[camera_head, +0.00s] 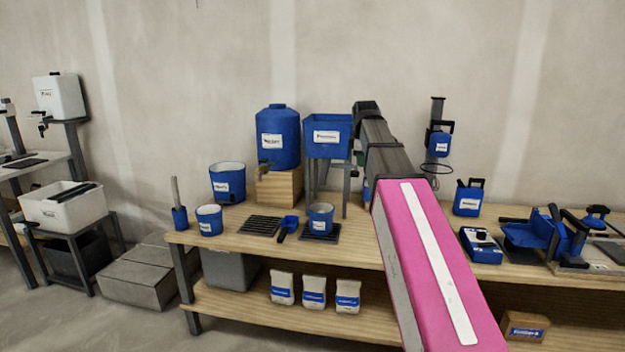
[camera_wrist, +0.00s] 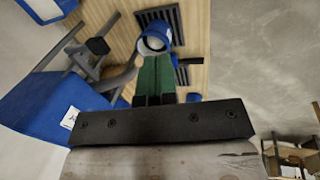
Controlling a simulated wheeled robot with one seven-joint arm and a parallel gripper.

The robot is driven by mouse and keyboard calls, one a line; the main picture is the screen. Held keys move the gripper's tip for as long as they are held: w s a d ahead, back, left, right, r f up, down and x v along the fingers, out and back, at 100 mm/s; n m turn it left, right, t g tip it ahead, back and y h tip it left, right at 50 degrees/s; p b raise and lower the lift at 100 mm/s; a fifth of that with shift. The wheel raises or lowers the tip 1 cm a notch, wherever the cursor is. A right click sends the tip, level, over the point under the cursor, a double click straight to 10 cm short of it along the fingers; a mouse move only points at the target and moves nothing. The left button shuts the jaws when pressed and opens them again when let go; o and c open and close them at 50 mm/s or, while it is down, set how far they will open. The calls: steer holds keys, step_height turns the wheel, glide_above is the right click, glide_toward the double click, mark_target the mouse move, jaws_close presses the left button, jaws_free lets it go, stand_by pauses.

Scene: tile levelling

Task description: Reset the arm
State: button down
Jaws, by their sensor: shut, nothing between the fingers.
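My gripper (camera_wrist: 155,62) shows in the wrist view as two green fingers closed together with nothing between them. In the head view my pink and grey arm reaches over the workbench (camera_head: 235,225), and my gripper is mostly hidden behind the arm, beside the square blue hopper (camera_head: 327,148). The small blue cup (camera_head: 320,220) sits on its grate under that hopper.
A round blue tank (camera_head: 278,138) stands on a wooden block left of the hopper. Blue buckets (camera_head: 227,183), a scoop (camera_head: 288,227), a blue can (camera_head: 468,198) and blue tools (camera_head: 530,235) crowd the bench. Bags (camera_head: 314,293) stand on the lower shelf.

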steer(key=s+d+f+m+g, duration=0.1)
steer(key=s+f+m, duration=0.3)
steer(key=f, duration=0.9)
steer(key=s+f+m, duration=0.3)
steer(key=s+f, duration=0.1)
steer(key=f, duration=0.8)
steer(key=s+f+m+g, duration=0.1)
steer(key=s+f+m, duration=0.6)
steer(key=s+f, duration=0.7)
step_height(320, 180, down, 4)
steer(key=shift+s+d+f+m+g+y, duration=0.15)
steer(key=shift+d+f+m+g+y, duration=0.15)
steer(key=shift+d+g, duration=0.1)
